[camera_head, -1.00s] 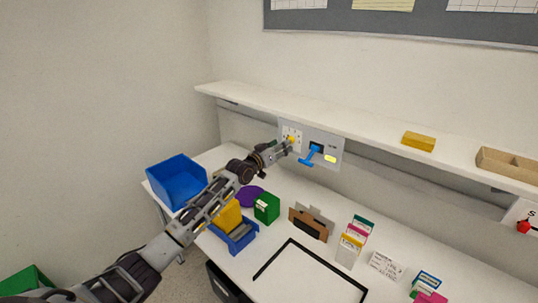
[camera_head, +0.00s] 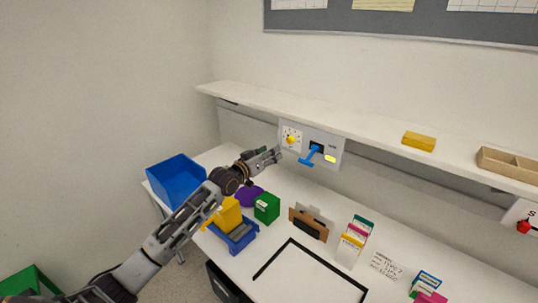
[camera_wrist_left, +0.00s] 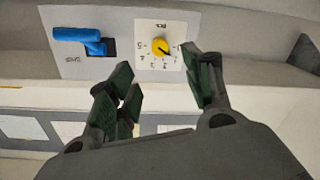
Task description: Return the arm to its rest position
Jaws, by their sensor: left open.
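My left gripper (camera_head: 277,152) is open and empty, a little left of and below the wall panel (camera_head: 326,142). The yellow rotary knob (camera_head: 291,139) sits on a white dial at the panel's left side, clear of the fingers. In the left wrist view, the yellow knob (camera_wrist_left: 162,48) shows beyond the gap between the two green-padded fingertips (camera_wrist_left: 165,80). The blue lever (camera_head: 311,155) is on the same panel, right of the dial; it also shows in the wrist view (camera_wrist_left: 82,38). My right gripper is in neither view.
A white shelf (camera_head: 370,135) runs above the panel. On the desk are a blue bin (camera_head: 175,180), a yellow container (camera_head: 228,214) in a blue holder, a green box (camera_head: 267,208), a purple item (camera_head: 250,196) and a brown stand (camera_head: 309,224). A black-outlined area (camera_head: 310,275) is empty.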

